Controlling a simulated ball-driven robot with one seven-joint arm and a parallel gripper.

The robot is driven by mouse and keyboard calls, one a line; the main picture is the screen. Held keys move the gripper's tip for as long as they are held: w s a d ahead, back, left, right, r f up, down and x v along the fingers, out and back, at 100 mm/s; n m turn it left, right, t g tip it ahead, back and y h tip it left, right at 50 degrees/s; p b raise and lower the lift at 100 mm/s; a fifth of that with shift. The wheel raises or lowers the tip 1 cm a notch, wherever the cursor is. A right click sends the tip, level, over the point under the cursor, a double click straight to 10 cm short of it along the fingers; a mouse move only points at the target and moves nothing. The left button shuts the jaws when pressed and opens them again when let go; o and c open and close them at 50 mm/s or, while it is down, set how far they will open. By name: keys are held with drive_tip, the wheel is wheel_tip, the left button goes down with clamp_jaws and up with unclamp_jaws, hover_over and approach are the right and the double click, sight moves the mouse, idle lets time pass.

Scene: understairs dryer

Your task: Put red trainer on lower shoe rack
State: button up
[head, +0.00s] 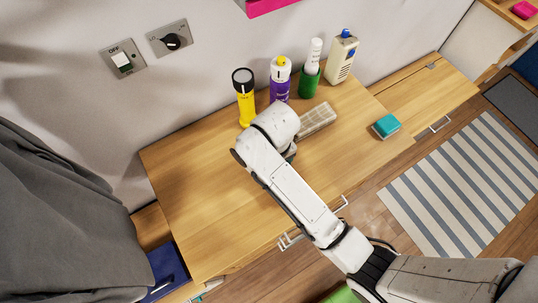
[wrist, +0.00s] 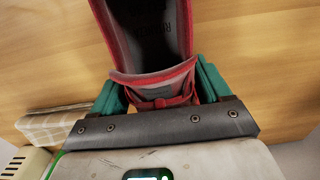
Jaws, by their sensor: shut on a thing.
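The red trainer (wrist: 150,35) is in the wrist view, with red edges and a dark inside. Its heel end is between the green fingers of my gripper (wrist: 160,85), which is shut on it. The toe end runs out of the picture at the top. Wooden surface shows behind it. In the head view my arm is over the wooden worktop (head: 205,200), and it hides the trainer and nearly all of my gripper. I cannot make out the lower shoe rack in either view.
A yellow torch (head: 244,97), a purple bottle (head: 280,85), a green bottle (head: 309,75) and a cream container (head: 341,58) stand along the wall. A beige woven item (head: 318,119) and a teal sponge (head: 386,126) lie on the worktop. A striped rug (head: 460,185) covers floor at right.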

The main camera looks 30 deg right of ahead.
drive_tip(key=shift+s+a+f, duration=0.1)
drive_tip(key=shift+a+f, duration=0.05)
drive_tip(key=o, duration=1.2)
drive_tip(key=shift+c, duration=0.2)
